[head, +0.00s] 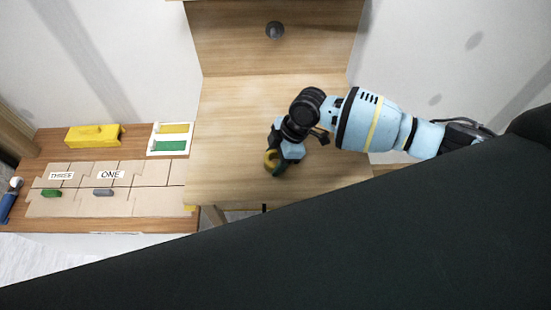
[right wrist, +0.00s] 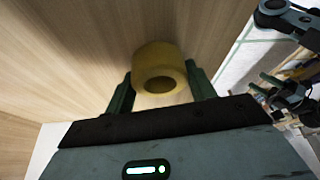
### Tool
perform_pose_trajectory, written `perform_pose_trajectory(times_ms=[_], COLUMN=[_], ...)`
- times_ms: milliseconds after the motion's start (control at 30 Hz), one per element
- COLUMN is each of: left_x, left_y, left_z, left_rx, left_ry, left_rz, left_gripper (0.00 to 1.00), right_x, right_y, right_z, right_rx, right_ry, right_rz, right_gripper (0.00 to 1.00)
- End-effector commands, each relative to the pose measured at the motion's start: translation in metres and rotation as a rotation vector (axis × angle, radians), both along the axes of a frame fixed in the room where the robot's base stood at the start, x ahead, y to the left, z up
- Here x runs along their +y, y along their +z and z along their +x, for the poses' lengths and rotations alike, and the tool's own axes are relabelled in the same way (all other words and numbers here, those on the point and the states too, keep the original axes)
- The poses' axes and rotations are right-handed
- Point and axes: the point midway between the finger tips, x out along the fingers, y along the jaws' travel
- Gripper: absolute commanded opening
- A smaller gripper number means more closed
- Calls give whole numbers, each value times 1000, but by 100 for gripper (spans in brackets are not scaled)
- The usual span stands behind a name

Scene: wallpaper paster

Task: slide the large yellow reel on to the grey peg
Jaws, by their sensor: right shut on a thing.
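The yellow reel (head: 271,160) is a short, thick ring with a round hole. In the right wrist view the reel (right wrist: 160,58) sits between the two dark green fingers of my right gripper (right wrist: 161,92), its hole facing the camera. In the head view my right gripper (head: 276,156) is above the wooden board, partly covering the reel; I cannot tell whether the reel touches the board. The grey peg (head: 275,30) stands out from the upright wooden panel at the top, well apart from the reel and with nothing on it.
The wooden board (head: 230,110) is bare between reel and panel. A side table at left holds a yellow block (head: 93,135), a white tray (head: 152,146), cardboard pieces (head: 150,200) with "THREE" and "ONE" labels, and green (head: 51,193) and grey (head: 103,192) pieces.

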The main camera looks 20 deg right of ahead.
Motion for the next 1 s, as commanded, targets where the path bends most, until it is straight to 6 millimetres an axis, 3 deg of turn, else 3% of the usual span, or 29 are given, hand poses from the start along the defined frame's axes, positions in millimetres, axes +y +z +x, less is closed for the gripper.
perform_pose_trajectory(times_ms=[167, 700, 1000], left_x=[0, 0, 1], left_y=[0, 13, 13], left_z=[-1, 10, 10], left_rx=[1, -29, -29], left_ry=[0, 1, -2], left_rz=[0, 0, 3], left_gripper=[54, 54, 54], right_x=[1, 11, 15], right_y=[28, 36, 39], right_z=[1, -124, -156], right_rx=[-5, -1, -1], right_ry=[2, 4, 1], right_rz=[3, 1, 1], right_gripper=[32, 32, 32])
